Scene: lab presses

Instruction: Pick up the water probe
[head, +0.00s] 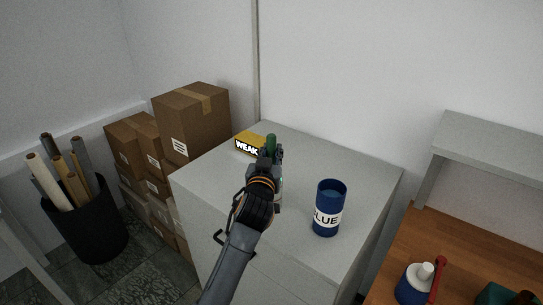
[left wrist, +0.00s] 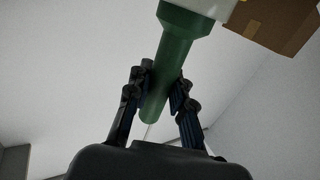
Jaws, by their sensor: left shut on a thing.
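The water probe, a green rod with a wider collar, is in my left gripper (head: 268,160). My right gripper is not in view.
A yellow box marked WEAK (head: 247,145) lies just behind my left gripper on the cabinet (head: 350,178). A blue can (head: 328,208) stands to the right. Cardboard boxes (head: 190,120) and a black bin (head: 88,232) are at left; a wooden bench (head: 440,245) is at right.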

